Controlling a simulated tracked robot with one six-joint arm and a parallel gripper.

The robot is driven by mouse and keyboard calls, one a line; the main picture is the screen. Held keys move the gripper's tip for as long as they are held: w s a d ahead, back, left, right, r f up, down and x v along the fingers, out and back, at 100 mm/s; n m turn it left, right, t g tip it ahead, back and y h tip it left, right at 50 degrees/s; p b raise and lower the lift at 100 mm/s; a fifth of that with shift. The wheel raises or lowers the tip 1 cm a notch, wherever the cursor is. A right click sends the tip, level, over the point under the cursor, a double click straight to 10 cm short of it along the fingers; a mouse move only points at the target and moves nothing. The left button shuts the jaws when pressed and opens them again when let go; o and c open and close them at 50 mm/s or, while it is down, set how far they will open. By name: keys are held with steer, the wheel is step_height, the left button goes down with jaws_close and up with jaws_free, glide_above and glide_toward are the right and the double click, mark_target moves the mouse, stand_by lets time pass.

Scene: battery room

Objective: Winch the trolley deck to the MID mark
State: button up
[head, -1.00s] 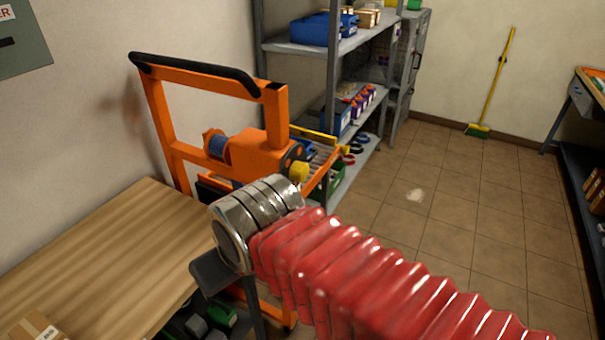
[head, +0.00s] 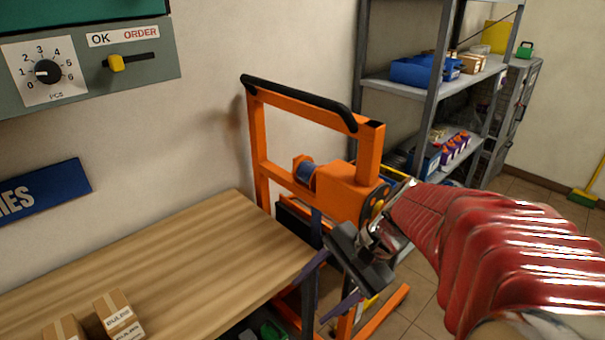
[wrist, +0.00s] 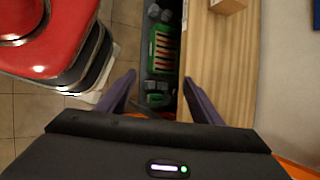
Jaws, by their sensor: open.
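The orange trolley (head: 259,150) stands against the wall beyond the wooden bench, with a black-gripped handle frame. Its orange winch housing (head: 338,190) carries a blue spool (head: 305,171) and a dark disc with yellow spots (head: 376,204), partly behind my arm. The crank handle cannot be made out clearly. My gripper (head: 328,284) is open and empty, in front of the winch in the picture and by the bench corner. In the wrist view, its fingers (wrist: 159,90) point toward the bench edge and the floor. The deck and the MID mark cannot be made out.
The wooden bench (head: 170,262) with small cartons (head: 119,314) fills the lower left. A green crate (wrist: 164,48) sits below the bench edge. Grey shelving (head: 412,88) stands right of the trolley. A control panel (head: 85,65) hangs at upper left. Tiled floor lies right.

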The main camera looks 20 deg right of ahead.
steer(key=d+m+t, duration=1.4)
steer(key=d+m, duration=0.6)
steer(key=d, duration=1.1)
steer(key=shift+w+m, duration=0.2)
steer(key=shift+m, duration=0.1)
steer(key=shift+w, duration=0.1)
steer(key=x, duration=1.3)
steer(key=shift+w+a+r, duration=0.1)
steer(key=shift+w+r, duration=0.05)
steer(key=shift+w, duration=0.15)
steer(key=c, duration=1.1)
